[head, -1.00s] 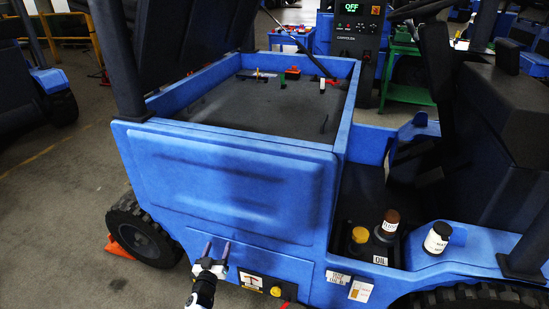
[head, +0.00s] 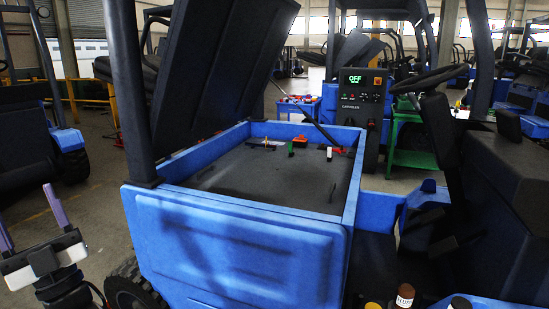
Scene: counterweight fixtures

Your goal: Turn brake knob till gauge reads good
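My gripper (head: 26,204) is at the lower left in the head view, pointing up. Its two purple fingers are apart with nothing between them. It is in front of and left of the blue truck (head: 235,245), apart from it. I cannot make out a brake knob or a gauge on the truck. A dark cabinet (head: 362,110) behind the truck has a green display (head: 355,80) that reads "OFF". The lower panel of the truck is outside the view.
The truck's open bay (head: 270,180) has several small coloured parts at its far edge, with a raised dark cover (head: 215,75) above. A brown cap (head: 405,295) and a yellow cap (head: 373,305) show at the bottom. Bare floor (head: 105,215) lies left of the truck.

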